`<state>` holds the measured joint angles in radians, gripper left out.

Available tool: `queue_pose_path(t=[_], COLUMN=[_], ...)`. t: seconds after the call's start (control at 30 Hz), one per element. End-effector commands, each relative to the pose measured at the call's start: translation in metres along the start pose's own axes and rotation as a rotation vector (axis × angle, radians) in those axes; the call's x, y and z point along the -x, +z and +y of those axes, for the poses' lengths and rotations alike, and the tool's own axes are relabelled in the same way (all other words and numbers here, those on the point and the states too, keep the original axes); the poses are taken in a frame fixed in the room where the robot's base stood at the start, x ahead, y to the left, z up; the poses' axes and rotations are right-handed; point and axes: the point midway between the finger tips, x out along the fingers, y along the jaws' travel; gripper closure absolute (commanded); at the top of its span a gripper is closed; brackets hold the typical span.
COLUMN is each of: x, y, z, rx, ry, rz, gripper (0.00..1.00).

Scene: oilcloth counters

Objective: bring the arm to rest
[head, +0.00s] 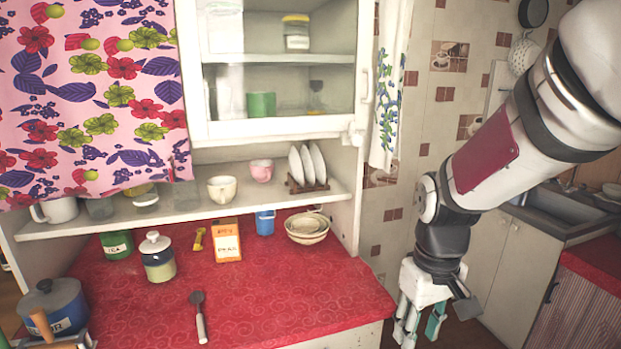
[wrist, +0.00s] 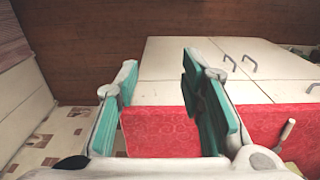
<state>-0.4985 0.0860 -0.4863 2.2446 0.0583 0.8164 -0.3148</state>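My arm reaches down from the upper right in the head view. My gripper (head: 420,330) hangs beside the right end of the red counter (head: 270,290), in front of the tiled wall and apart from the counter. In the wrist view my gripper (wrist: 160,85) shows two green-padded fingers spread apart with nothing between them. The red counter edge shows beyond and below the fingers (wrist: 160,133).
On the counter are a dark-headed utensil (head: 199,315), a lidded jar (head: 158,257), an orange box (head: 227,240), stacked bowls (head: 307,227), a blue cup (head: 265,222) and a blue pot (head: 55,307). A sink (head: 565,214) stands at right. The counter's right front is clear.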

Motion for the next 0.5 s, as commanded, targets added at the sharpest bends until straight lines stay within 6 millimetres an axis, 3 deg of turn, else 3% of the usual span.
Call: queue_pose_path(t=[0.2,0.5], x=[0.054,0.109], y=[0.034,0.091], z=[-0.007,-0.017], rx=[-0.085,-0.194], ry=[-0.052,-0.018], rz=[0.143,0.328], gripper=[0.64,0.64])
